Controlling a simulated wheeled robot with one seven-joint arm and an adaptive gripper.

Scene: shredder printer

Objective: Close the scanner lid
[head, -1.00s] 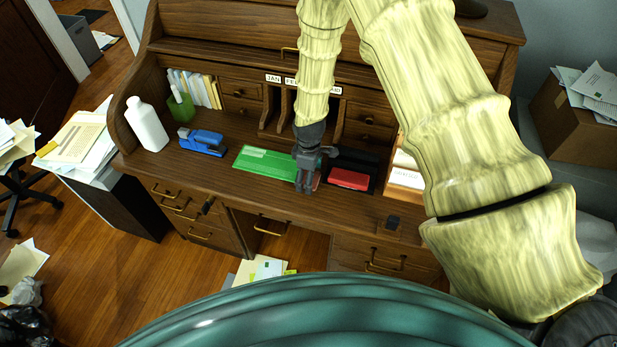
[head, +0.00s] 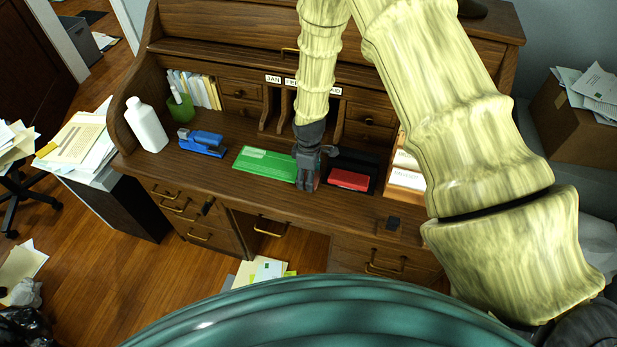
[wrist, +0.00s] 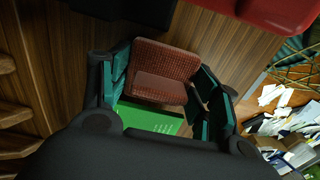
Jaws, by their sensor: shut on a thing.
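I cannot make out a scanner or its lid in either view. My gripper (head: 308,184) is low over the front middle of the wooden desk (head: 226,190). In the wrist view the fingers (wrist: 165,95) are shut on a reddish-brown, textured block (wrist: 165,70). The fingers hide part of its sides. A flat green object (head: 264,165) lies at the left of my gripper, and it shows below the block in the wrist view (wrist: 148,118). I cannot tell whether the block touches it.
A black tray with a red item (head: 348,180) is close at the right of my gripper. A blue stapler (head: 202,143), a green cup (head: 181,108) and a white bottle (head: 146,125) stand at the left. Cubbies and drawers rise behind.

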